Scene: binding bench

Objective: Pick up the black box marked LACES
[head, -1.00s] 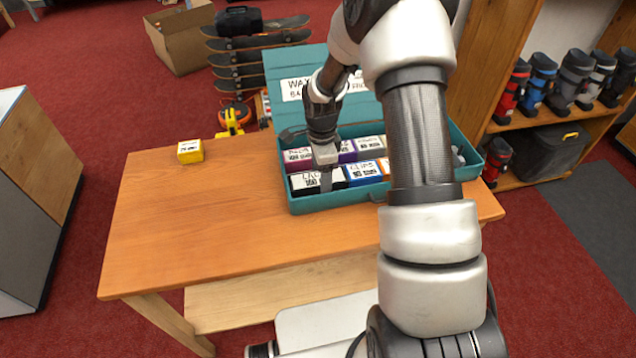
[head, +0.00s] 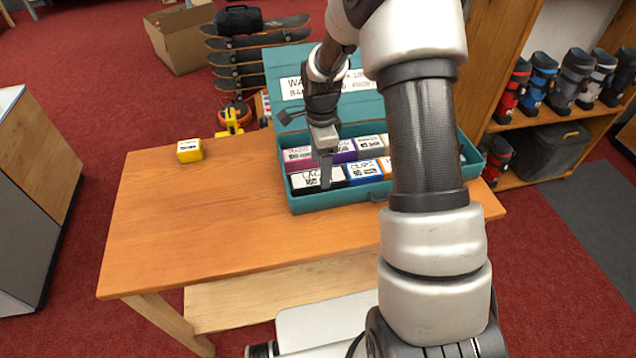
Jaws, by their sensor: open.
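The black box with a white label (head: 307,181) sits in the front left corner of the open teal case (head: 300,204). Only part of its lettering shows, because my gripper (head: 326,184) is in front of it. My gripper points down at this box, with a finger overlapping the label in the picture. The jaws are open. I cannot tell whether the fingers touch the box or stand around it.
My arm hides the case's right part. A yellow box (head: 190,151) stands on the wooden table (head: 200,220), whose left and front are clear.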

